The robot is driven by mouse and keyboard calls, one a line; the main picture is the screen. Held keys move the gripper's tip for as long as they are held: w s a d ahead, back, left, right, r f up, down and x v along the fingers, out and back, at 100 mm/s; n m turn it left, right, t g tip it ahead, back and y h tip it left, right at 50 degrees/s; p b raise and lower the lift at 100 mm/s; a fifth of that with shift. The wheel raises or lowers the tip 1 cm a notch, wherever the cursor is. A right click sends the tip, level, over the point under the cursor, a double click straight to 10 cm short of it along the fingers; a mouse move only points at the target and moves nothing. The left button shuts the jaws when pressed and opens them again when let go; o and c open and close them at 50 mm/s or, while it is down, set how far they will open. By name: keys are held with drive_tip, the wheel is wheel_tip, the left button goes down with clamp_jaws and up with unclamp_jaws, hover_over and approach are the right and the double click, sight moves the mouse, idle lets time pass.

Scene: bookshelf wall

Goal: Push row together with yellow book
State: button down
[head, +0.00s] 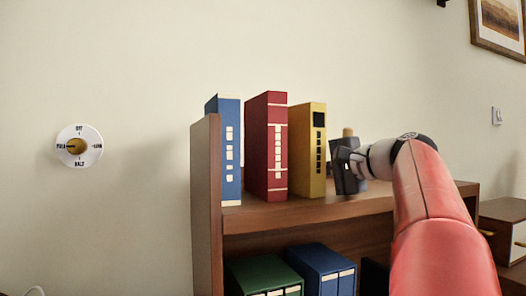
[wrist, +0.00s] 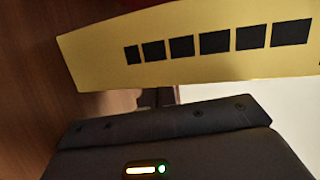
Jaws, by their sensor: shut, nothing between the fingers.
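A yellow book (head: 311,150) with black marks on its spine stands upright on the shelf top (head: 345,207), at the right end of a short row. A red book (head: 267,147) stands to its left, and a blue book (head: 226,150) stands at the left end by the shelf's side panel. Slim gaps show between the books. My gripper (head: 347,167) is shut and empty, just right of the yellow book and low near the shelf top. In the wrist view the yellow book (wrist: 190,50) fills the upper part, close to my gripper; I cannot tell if they touch.
The shelf's left side panel (head: 206,175) rises beside the blue book. Green (head: 265,278) and blue (head: 322,270) binders stand on the lower shelf. A small yellowish object (head: 347,132) shows behind my gripper. A round dial (head: 78,146) is on the wall at left.

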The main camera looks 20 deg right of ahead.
sight(291, 172)
drive_tip(key=shift+a+b, duration=0.35)
drive_tip(key=shift+a, duration=1.5)
drive_tip(key=shift+a+b, duration=0.55)
drive_tip(key=shift+a, duration=2.45)
drive_tip(key=shift+d+p, duration=0.65)
drive_tip(key=shift+d, duration=1.4)
drive_tip(key=v, duration=0.7)
drive_tip(key=shift+s+d, duration=0.1)
drive_tip(key=shift+s, duration=0.25)
drive_tip(key=shift+s+d, duration=0.1)
drive_tip(key=shift+s, duration=0.05)
